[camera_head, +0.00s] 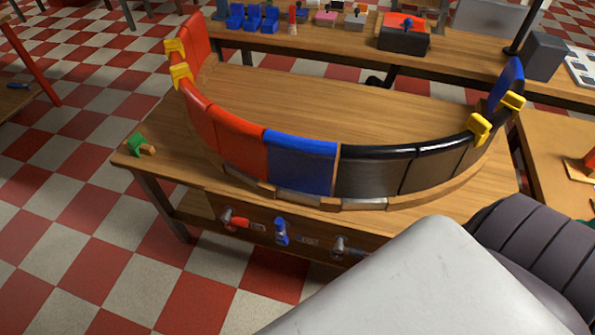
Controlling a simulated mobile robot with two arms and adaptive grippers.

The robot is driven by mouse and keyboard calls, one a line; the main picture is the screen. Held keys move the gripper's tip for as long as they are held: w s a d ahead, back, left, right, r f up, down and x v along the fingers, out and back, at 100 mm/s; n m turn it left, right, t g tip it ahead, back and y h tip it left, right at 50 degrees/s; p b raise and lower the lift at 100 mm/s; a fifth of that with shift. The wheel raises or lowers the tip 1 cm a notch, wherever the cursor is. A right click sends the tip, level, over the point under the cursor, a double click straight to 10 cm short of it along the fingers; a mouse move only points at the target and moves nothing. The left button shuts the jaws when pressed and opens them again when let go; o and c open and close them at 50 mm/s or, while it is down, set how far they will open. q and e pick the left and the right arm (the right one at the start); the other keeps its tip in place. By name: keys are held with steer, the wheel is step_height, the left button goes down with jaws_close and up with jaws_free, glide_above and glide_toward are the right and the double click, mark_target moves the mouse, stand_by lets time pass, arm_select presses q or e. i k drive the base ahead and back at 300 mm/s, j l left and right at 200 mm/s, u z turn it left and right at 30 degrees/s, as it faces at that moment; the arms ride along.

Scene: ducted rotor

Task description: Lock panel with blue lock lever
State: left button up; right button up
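A curved duct of panels stands on the wooden workbench (225,217). Its left part is red panels (243,141), its middle is a blue panel (301,165), and its right part is black panels (375,174). The blue lock lever (281,231) is on the bench's front face below the blue panel, and its handle appears roughly upright. A red lever (237,219) is to its left and a grey-black lever (343,246) to its right. Neither of my grippers is in view.
Yellow clamps sit on the duct's left end (180,74) and right end (479,128). A green piece (136,144) lies at the bench's left corner. A back table (340,40) holds small blocks and a black box (404,36). My pale arm link covers the lower right. Checkered floor at left is clear.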

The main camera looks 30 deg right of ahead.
mark_target(280, 224)
steer(key=z, duration=0.8)
